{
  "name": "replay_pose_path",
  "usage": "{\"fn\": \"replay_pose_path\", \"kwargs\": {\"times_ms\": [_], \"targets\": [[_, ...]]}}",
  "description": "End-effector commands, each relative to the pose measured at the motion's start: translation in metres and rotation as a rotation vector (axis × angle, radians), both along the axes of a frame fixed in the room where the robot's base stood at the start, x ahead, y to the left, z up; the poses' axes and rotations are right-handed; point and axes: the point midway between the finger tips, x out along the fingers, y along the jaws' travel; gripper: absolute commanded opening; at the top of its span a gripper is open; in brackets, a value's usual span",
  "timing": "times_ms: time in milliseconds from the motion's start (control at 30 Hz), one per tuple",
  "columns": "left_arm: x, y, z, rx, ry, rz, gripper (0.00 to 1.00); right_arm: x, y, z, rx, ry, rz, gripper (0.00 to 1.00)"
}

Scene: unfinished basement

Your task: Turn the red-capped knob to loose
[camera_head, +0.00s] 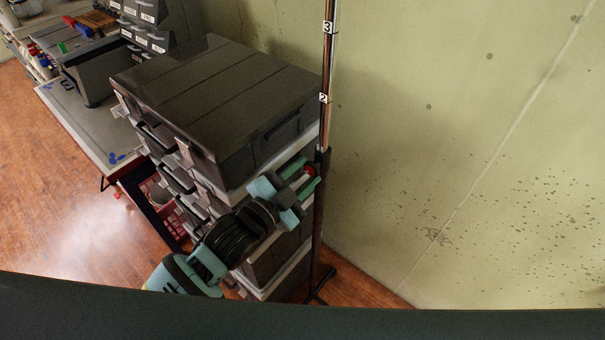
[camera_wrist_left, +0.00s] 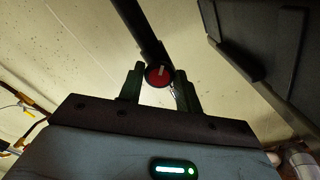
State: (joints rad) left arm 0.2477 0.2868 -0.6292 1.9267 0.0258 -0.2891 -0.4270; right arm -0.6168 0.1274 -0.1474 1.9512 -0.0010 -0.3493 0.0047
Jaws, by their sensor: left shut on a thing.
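The red-capped knob (camera_head: 311,169) sits on the dark collar of an upright pole (camera_head: 319,190) by the wall. In the left wrist view, the round red cap (camera_wrist_left: 159,76) faces the camera and carries a pale mark that runs nearly upright in the picture. My left gripper (camera_head: 309,176) reaches in from the lower left and is shut on the knob, with one green finger on each side. The fingers also show in the left wrist view (camera_wrist_left: 159,84). The knob's sides are partly hidden by the fingers. My right gripper is not in view.
A tall stack of dark, lidded drawer boxes (camera_head: 220,90) stands just left of the pole, close to my left arm. Numbered marks 2 and 3 show higher on the pole. A workbench (camera_head: 75,110) is at the far left. A bare concrete wall (camera_head: 450,150) fills the right.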

Motion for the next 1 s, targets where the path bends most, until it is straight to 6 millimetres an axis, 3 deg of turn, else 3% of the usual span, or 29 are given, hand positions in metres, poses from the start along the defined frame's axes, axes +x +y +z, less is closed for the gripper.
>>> {"fn": "replay_pose_path", "kwargs": {"times_ms": [500, 1000], "targets": [[-0.0014, -0.0021, -0.0007, -0.380, 0.275, 0.000, 0.11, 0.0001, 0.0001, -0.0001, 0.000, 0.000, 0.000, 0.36], [-0.0015, -0.0024, -0.0001, -0.570, 0.413, -0.001, 0.11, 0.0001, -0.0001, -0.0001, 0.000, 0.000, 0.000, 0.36]]}}
